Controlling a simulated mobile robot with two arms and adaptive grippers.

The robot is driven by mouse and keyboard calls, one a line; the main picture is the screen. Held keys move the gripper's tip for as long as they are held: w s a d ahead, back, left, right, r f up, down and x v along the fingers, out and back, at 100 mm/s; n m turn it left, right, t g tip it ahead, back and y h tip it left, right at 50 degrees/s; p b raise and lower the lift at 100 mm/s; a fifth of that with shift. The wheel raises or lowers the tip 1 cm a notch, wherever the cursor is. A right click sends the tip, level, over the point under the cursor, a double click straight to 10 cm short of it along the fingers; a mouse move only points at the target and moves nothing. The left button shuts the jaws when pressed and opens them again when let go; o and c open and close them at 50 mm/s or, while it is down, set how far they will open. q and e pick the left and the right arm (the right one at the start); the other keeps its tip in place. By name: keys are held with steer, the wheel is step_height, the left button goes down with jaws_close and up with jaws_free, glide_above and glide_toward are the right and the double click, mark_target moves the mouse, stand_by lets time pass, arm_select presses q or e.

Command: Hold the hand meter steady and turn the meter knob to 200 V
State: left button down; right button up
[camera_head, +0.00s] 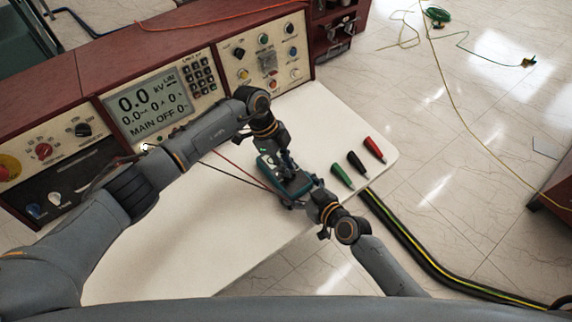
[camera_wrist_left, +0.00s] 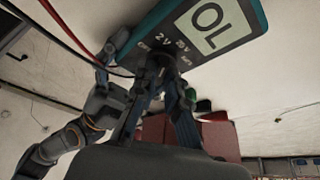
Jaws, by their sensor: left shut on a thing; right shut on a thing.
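The hand meter (camera_head: 268,162) is a dark teal handheld box above the white table, partly hidden by my grippers. In the left wrist view the meter (camera_wrist_left: 237,42) shows "OL" on its display, with "2 V" and "20 V" printed below. My left gripper (camera_head: 287,166) comes over the meter's face. In its wrist view the left gripper (camera_wrist_left: 162,72) is shut on the meter knob, which its fingers mostly hide; the knob's setting cannot be read. My right gripper (camera_head: 309,192) is shut on the meter's near end, beside the leads; it also shows in the wrist view (camera_wrist_left: 110,62).
A red control console (camera_head: 75,85) with a lit display stands behind the white table (camera_head: 180,255). Green, black and red probes (camera_head: 357,162) lie at the table's right. Red and black leads (camera_head: 235,165) run across the table to the meter. Thick cables (camera_head: 420,250) lie on the floor.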

arm_select(q)
steer(key=m, duration=0.2)
steer(key=m+g+y, duration=0.1)
steer(key=m, duration=0.3)
steer(key=shift+w+d+m+g+y, duration=0.2)
steer(key=shift+w+m+g+y, duration=0.1)
steer(key=shift+g+y, duration=0.1)
arm_select(e)
steer(key=shift+f, duration=0.1)
arm_select(q)
steer(key=m, duration=0.2)
steer(key=m+y, duration=0.1)
steer(key=m, duration=0.1)
steer(key=m+y, duration=0.1)
steer(key=m, duration=0.1)
steer(key=shift+d+g, duration=0.25)
steer(key=shift+g, duration=0.15)
steer(key=c, duration=1.4)
jaws_free()
steer(key=shift+r, duration=0.1)
steer(key=v, duration=0.7)
steer(key=shift+r, duration=0.2)
